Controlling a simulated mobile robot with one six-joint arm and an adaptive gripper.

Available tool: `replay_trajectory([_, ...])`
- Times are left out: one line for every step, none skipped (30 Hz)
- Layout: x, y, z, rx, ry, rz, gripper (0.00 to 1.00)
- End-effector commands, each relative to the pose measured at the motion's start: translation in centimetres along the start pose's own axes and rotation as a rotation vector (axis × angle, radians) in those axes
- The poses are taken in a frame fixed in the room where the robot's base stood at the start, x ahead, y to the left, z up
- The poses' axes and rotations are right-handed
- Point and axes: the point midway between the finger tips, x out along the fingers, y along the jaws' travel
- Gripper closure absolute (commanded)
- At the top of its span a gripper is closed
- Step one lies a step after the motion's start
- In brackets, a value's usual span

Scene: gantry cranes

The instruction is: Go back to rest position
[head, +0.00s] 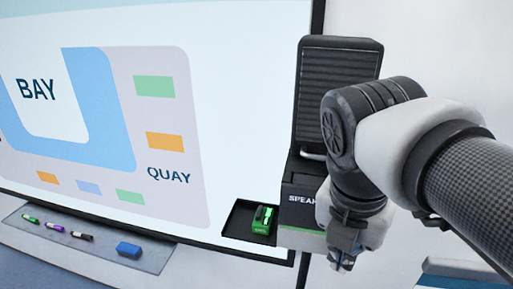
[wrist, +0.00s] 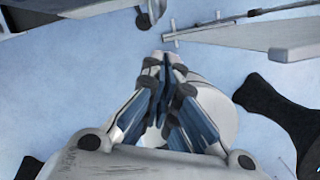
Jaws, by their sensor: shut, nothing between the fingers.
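My gripper (head: 343,262) hangs at the lower right of the head view, fingers pointing down, in front of a dark stand labelled "SPEAK...". It holds nothing. In the wrist view my gripper (wrist: 166,60) has its fingers together over a pale blue floor. My arm comes in from the right edge of the head view and bends down at a black joint.
A large screen (head: 240,80) shows "BAY" and "QUAY". A black tray (head: 232,217) beside the stand (head: 337,100) holds a green object (head: 262,219). A ledge (head: 150,258) below the screen carries several markers (head: 54,227) and a blue eraser (head: 129,250).

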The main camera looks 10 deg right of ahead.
Motion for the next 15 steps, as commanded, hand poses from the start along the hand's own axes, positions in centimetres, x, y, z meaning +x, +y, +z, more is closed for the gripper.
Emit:
replay_trajectory([-1.2, 0.2, 0.1, 0.000, -0.005, 0.005, 1.00])
replay_trajectory([-2.0, 0.1, 0.1, 0.000, -0.006, 0.006, 1.00])
replay_trajectory([-3.0, 0.0, 0.1, 0.001, -0.005, 0.006, 1.00])
replay_trajectory([-3.7, 0.0, 0.1, 0.000, -0.005, 0.005, 1.00])
replay_trajectory([-4.4, -0.1, 0.1, 0.000, -0.004, 0.005, 1.00])
replay_trajectory([-5.3, -0.1, 0.1, 0.000, -0.003, 0.004, 1.00])
replay_trajectory([-5.9, -0.2, 0.1, 0.000, -0.003, 0.004, 1.00])
replay_trajectory([-6.5, -0.2, 0.1, 0.000, -0.003, 0.003, 1.00])
replay_trajectory([-7.2, -0.3, 0.1, 0.000, -0.002, 0.002, 1.00])
replay_trajectory([-7.7, -0.3, 0.1, 0.000, -0.003, 0.003, 1.00])
replay_trajectory([-8.1, -0.3, 0.1, 0.000, -0.002, 0.002, 1.00])
replay_trajectory([-8.7, -0.3, 0.1, 0.000, -0.002, 0.002, 1.00])
replay_trajectory([-9.0, -0.4, 0.1, 0.000, -0.001, 0.002, 1.00])
replay_trajectory([-9.3, -0.4, 0.1, 0.000, -0.001, 0.001, 1.00])
replay_trajectory([-9.6, -0.4, 0.1, 0.001, -0.002, 0.002, 1.00])
